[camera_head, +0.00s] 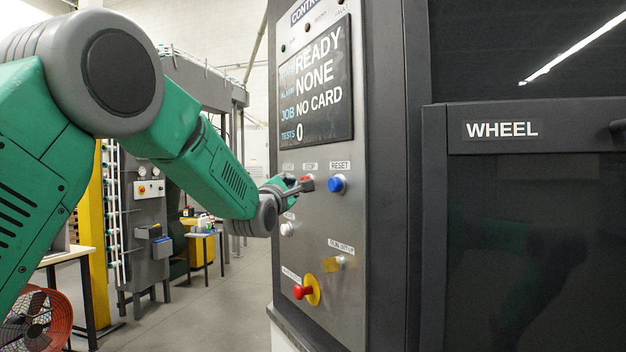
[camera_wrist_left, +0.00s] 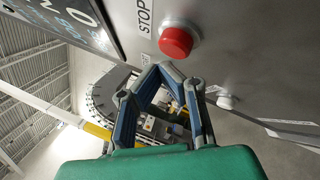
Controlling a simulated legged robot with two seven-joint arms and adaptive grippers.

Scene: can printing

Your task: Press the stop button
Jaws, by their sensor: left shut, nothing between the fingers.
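The red stop button (camera_head: 307,178) is on the grey control panel, under the STOP label. In the left wrist view, the red button (camera_wrist_left: 176,42) shows large and round in a pale collar, with the STOP label (camera_wrist_left: 145,18) beside it. My left gripper (camera_head: 304,186) is at the panel beside the button and partly covers it in the head view. Its shut, empty fingers (camera_wrist_left: 172,76) point toward the panel, with the tips just below the button in the wrist picture. I cannot tell whether they touch the panel. My right gripper is not in view.
A blue reset button (camera_head: 337,184) is right of the stop button. A white button (camera_head: 288,229), a yellow key switch (camera_head: 333,264) and a red emergency knob (camera_head: 302,292) sit lower. The screen (camera_head: 316,90) reads READY. A dark WHEEL door (camera_head: 530,240) is at right.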

